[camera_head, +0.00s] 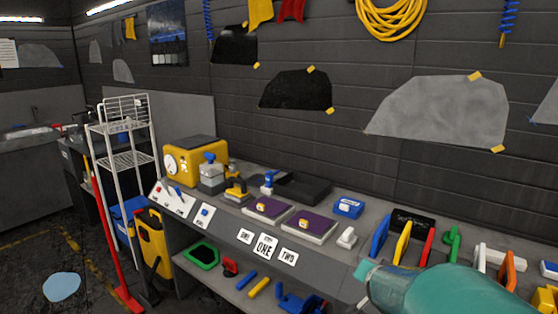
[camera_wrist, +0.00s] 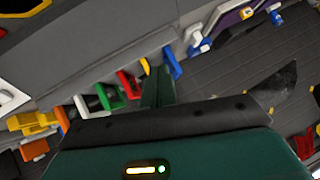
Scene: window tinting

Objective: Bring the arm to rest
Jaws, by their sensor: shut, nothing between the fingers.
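My arm (camera_head: 440,290) shows as a teal, rounded part at the lower right of the head view, in front of the workbench (camera_head: 345,236). It hides part of the bench front and lower shelf. In the wrist view, my gripper (camera_wrist: 157,88) shows as dark green fingers close together at the middle, beyond a dark housing. The fingers are shut with nothing between them. They point towards the row of coloured tools, and no contact with a tool can be made out.
The bench carries a yellow machine (camera_head: 195,153), purple-topped pads (camera_head: 267,209), a blue box (camera_head: 348,206) and upright coloured tools, including a yellow one (camera_head: 402,242). A white wire rack (camera_head: 125,160) stands left. Film pieces (camera_head: 440,112) hang on the wall. Open floor lies at lower left.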

